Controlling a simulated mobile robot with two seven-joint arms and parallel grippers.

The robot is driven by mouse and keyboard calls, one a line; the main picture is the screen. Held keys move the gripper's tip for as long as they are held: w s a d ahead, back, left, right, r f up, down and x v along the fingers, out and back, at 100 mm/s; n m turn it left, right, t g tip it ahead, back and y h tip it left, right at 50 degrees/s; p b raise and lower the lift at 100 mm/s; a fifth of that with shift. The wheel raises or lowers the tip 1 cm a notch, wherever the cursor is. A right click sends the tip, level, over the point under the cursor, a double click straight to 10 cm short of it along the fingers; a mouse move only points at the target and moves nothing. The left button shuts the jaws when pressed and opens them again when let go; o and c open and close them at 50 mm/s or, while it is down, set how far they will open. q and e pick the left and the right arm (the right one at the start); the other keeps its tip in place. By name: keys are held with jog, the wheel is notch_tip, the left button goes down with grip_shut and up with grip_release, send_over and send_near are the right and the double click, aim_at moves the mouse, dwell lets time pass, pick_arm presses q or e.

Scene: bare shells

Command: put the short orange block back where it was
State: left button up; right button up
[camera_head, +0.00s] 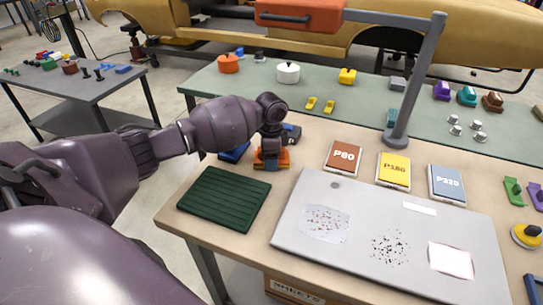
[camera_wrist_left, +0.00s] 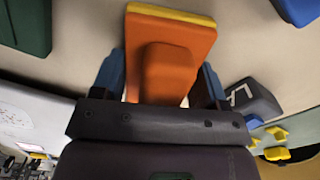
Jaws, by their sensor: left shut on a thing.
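The short orange block (camera_head: 285,158) has a thin yellow layer along one face. It is in my left gripper (camera_head: 271,160), near the back left of the tan bench (camera_head: 225,254). In the left wrist view, the block (camera_wrist_left: 172,68) sits between the two blue fingers of my left gripper (camera_wrist_left: 166,85), which is shut on it. The gripper covers part of the block in the head view. I cannot tell whether the block touches the bench top. My right gripper is not in view.
A blue block (camera_head: 234,153) lies just left of the gripper, and a dark grey block (camera_head: 294,132) behind it. A ribbed green mat (camera_head: 224,199) lies in front. A grey panel (camera_head: 377,221) and sandpaper packs (camera_head: 343,157) are to the right. A lamp post (camera_head: 414,85) rises behind.

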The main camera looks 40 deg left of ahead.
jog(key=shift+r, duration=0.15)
pick_arm(q)
jog(key=o, duration=1.1)
notch_tip(320, 180, up, 11)
jog(key=shift+r+p, duration=0.15)
jog(key=shift+p, duration=0.8)
jog(key=shift+r, duration=0.5)
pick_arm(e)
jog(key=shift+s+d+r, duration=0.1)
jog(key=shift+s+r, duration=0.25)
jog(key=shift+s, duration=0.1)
